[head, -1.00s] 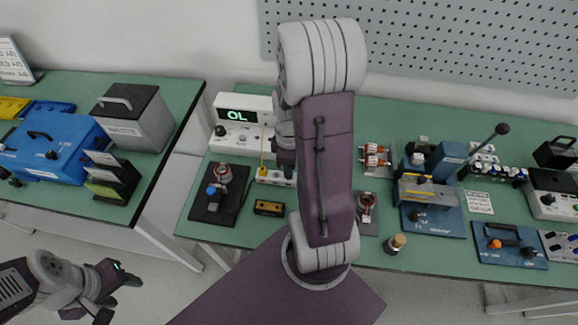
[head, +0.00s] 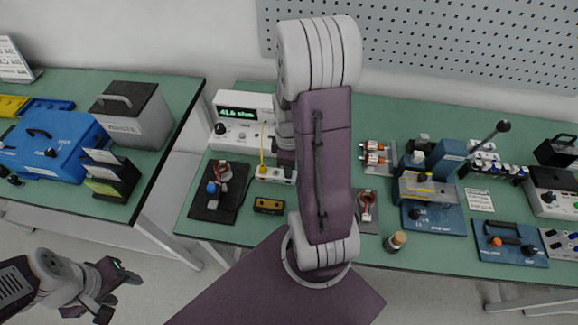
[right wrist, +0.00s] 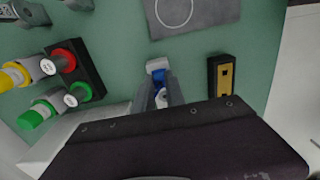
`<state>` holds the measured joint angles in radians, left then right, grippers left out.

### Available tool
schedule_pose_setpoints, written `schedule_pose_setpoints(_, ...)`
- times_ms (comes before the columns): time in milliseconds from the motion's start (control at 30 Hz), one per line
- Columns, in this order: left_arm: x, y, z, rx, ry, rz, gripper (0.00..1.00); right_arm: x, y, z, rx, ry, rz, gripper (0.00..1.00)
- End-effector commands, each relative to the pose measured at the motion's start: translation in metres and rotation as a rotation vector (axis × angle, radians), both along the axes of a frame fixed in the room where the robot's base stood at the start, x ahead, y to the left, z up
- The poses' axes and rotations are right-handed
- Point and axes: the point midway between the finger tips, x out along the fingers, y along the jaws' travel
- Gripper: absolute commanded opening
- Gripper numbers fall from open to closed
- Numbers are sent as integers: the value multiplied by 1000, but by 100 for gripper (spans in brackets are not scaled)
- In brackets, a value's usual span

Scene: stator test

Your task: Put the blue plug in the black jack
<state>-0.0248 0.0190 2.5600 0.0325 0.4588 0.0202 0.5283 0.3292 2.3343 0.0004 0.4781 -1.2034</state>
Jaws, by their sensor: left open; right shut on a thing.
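My right gripper (right wrist: 160,98) is shut on the blue plug (right wrist: 160,77), which shows as a small blue piece between the fingers in the right wrist view. A pale end piece shows just beyond it. In the head view my right arm hides most of this spot, beside a small white socket block (head: 284,176) in front of the meter. I cannot make out the black jack, nor how deep the plug sits. My left gripper (head: 118,288) is open and empty at the lower left, away from the benches.
The white meter (head: 232,136) has a lit green reading, seemingly 41.6 ohm. A yellow lead (head: 262,146) stands by the socket block. A yellow-and-black block (head: 269,206) and a black pad (head: 207,210) with a stator lie nearby. Several instruments fill the bench's right side.

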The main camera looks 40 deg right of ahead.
Motion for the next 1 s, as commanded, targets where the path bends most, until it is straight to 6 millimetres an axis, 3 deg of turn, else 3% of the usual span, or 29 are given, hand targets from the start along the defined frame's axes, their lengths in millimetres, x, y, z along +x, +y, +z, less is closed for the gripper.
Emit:
schedule_pose_setpoints(100, 0, 0, 0, 0, 0, 0, 49, 0, 0, 0, 0, 0, 0, 0)
schedule_pose_setpoints(133, 0, 0, 0, 0, 0, 0, 49, 0, 0, 0, 0, 0, 0, 21)
schedule_pose_setpoints(200, 0, 0, 0, 0, 0, 0, 49, 0, 0, 0, 0, 0, 0, 40)
schedule_pose_setpoints(567, 0, 0, 2, 0, 0, 0, 49, 1, 0, 5, -1, -2, 0, 41)
schedule_pose_setpoints(800, 0, 0, 14, 0, 0, 0, 49, 1, -1, 57, -3, -5, 0, 41)
schedule_pose_setpoints(1000, 0, 0, 19, 0, 0, 0, 49, 1, 0, 87, -2, -3, 0, 41)
